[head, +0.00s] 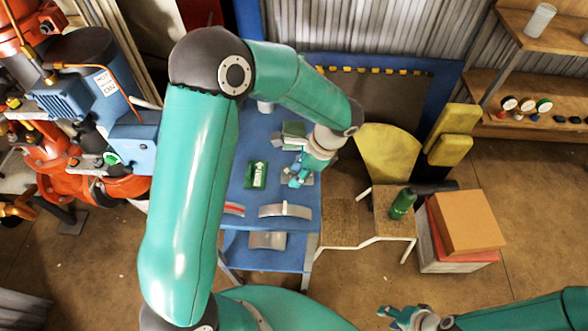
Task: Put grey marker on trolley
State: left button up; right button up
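The blue trolley (238,205) stands in the middle of the head view, with an upper top and a lower shelf. My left arm reaches over it from the left and hides part of its top. My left gripper (297,179) points down over the trolley's right side, close above a small greyish item there. I cannot tell whether that item is the grey marker, or whether the gripper touches it. The gripper's fingers are too small to read as open or shut. My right gripper (396,314) is low at the bottom right, away from the trolley, and its fingers are also unclear.
A green packet (257,175) and a curved grey piece (285,210) lie on the trolley. To the right stand a yellow chair (388,152) with a green bottle (402,204) and stacked boxes (466,222). Orange and blue pump machinery (85,90) fills the left. Wooden shelves (545,60) stand back right.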

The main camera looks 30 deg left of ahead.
pick_arm(q)
jog(key=v, duration=1.2)
jog(key=shift+w, duration=0.1)
